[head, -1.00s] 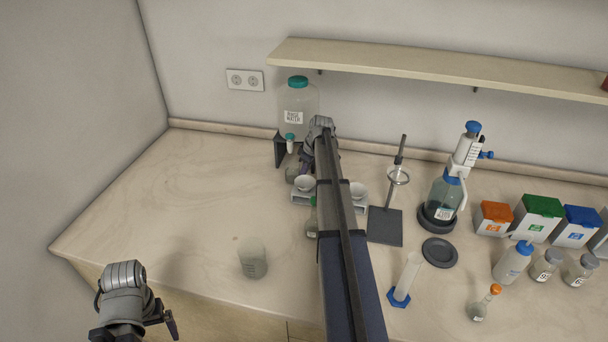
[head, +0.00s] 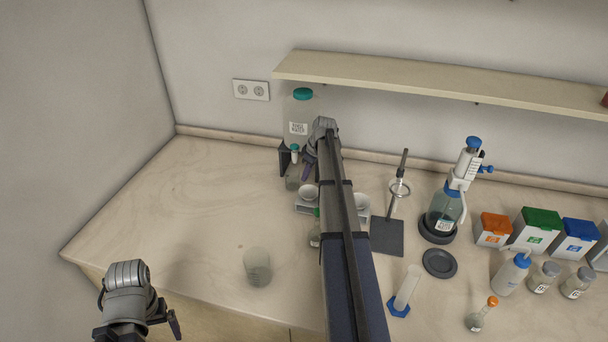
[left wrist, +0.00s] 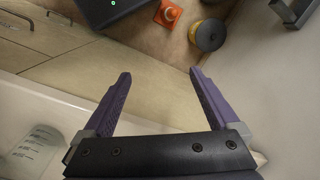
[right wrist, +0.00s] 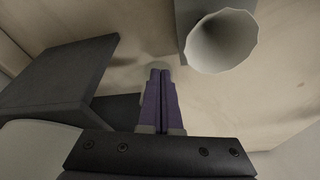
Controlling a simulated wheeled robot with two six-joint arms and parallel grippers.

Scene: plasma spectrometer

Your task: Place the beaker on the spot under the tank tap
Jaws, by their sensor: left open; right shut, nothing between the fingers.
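The tank (head: 299,110) is a clear bottle with a green cap at the back, on a dark stand. Its tap (head: 294,149) points down at the front. My left gripper (left wrist: 159,73) is open and empty, low in front of the table, left of the front beaker.
White funnels (head: 308,192) sit in a holder by my right arm. A ring stand (head: 387,235), dispenser bottle (head: 445,208), cylinder (head: 406,290) and several boxes fill the right side. A shelf (head: 430,80) runs above. The table's left part (head: 160,210) is clear.

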